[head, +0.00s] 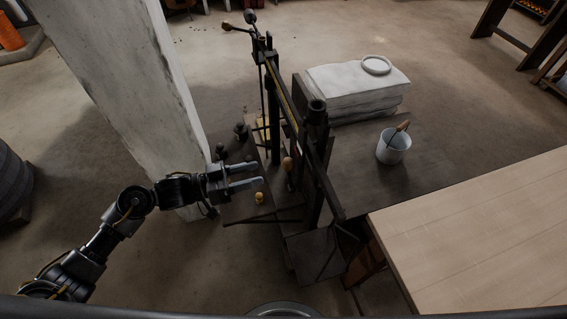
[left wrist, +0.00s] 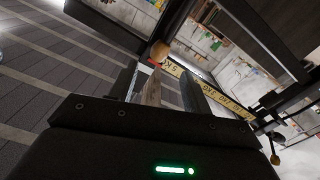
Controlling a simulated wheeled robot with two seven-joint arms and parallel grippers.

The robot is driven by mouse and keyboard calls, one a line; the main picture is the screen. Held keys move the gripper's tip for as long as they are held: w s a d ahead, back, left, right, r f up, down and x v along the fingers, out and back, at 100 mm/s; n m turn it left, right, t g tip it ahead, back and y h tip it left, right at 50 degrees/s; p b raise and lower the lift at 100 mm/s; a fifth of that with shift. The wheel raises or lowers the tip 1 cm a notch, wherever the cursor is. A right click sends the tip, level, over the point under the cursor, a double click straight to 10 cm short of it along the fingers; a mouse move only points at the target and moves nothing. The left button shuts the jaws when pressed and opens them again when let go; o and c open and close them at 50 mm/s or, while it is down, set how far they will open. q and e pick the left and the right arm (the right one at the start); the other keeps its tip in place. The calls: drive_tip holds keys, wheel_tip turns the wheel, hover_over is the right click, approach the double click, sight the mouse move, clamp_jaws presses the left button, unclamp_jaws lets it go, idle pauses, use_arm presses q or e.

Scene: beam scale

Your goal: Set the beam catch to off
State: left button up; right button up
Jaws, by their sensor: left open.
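The dark metal beam scale (head: 272,92) stands in the middle of the head view, its brass-coloured graduated beam running along its top. A round wooden knob (head: 287,163) on a short stem sits on the scale; it looks like the beam catch handle, but its setting cannot be read. My left gripper (head: 259,174) is open and empty, its fingers pointing right at the knob, a short gap away. In the left wrist view a wooden knob (left wrist: 159,52) shows just beyond the open fingers, with the numbered yellow beam (left wrist: 215,92) behind. My right gripper is out of view.
A small brass weight (head: 259,198) stands below my left gripper, and dark weights (head: 240,131) stand behind it. A pale pillar (head: 130,95) rises behind my left arm. Stacked sacks (head: 345,88), a white bucket (head: 393,147) and a wooden table (head: 480,240) lie to the right.

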sight(284, 166)
use_arm(q)
drive_tip(key=shift+p+x, duration=1.1)
drive_tip(key=shift+x, duration=3.5)
clamp_jaws()
